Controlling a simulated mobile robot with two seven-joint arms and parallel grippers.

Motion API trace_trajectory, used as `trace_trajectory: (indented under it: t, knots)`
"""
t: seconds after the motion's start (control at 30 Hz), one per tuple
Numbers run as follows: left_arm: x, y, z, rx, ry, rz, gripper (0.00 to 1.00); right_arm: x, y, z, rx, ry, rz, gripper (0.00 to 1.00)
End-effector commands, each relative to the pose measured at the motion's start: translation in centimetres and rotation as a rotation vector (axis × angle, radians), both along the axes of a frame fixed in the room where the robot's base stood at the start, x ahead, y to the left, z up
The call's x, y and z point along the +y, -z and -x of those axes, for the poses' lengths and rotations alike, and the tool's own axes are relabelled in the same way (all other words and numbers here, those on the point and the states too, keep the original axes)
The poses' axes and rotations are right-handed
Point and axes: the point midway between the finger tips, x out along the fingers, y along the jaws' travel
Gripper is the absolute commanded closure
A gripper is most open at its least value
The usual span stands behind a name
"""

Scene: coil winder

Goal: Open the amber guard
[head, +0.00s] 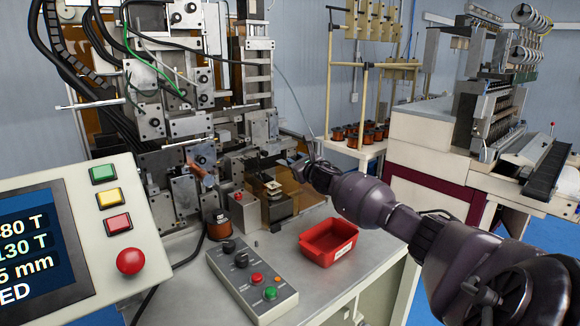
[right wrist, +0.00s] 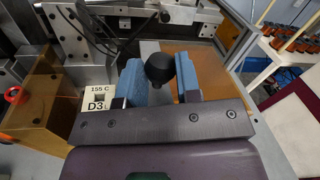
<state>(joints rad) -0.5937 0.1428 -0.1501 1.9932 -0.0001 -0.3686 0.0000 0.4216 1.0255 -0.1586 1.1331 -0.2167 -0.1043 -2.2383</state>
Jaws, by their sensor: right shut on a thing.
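The amber guard (head: 292,192) is a see-through amber panel at the front right of the winder, beside its small press block. My right gripper (head: 308,170) is at its upper right edge in the head view. In the right wrist view the blue fingers of my right gripper (right wrist: 160,80) are shut on a round black knob (right wrist: 160,67), one finger on each side. Amber panel (right wrist: 190,64) shows behind the knob. How the knob joins the guard is hidden by the gripper. My left gripper is not in view.
A red tray (head: 328,242) and a grey button box (head: 250,278) stand on the bench in front. A control panel (head: 90,240) fills the left. A copper spool (head: 219,228) stands near the winder. A rack with several spools (head: 358,135) stands behind.

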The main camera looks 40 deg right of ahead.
Motion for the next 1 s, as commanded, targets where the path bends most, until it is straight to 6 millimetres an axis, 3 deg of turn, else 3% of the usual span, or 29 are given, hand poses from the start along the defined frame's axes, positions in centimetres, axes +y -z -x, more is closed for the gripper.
trace_trajectory:
  t: [0.2,0.23,0.4,0.77,1.0]
  knots:
    - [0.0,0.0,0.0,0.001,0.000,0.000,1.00,0.0,0.0,0.0,0.000,0.001,-0.002,1.00]
    - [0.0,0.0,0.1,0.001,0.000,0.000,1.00,0.0,0.0,0.0,0.000,0.001,-0.002,0.67]
    - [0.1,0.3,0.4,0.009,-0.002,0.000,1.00,0.0,0.0,0.0,0.001,0.000,-0.001,0.43]
    - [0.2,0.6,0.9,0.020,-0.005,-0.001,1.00,0.1,0.0,0.2,0.000,-0.001,0.000,0.43]
    - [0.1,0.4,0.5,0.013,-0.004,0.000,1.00,0.6,0.1,2.3,0.002,-0.002,0.001,0.43]
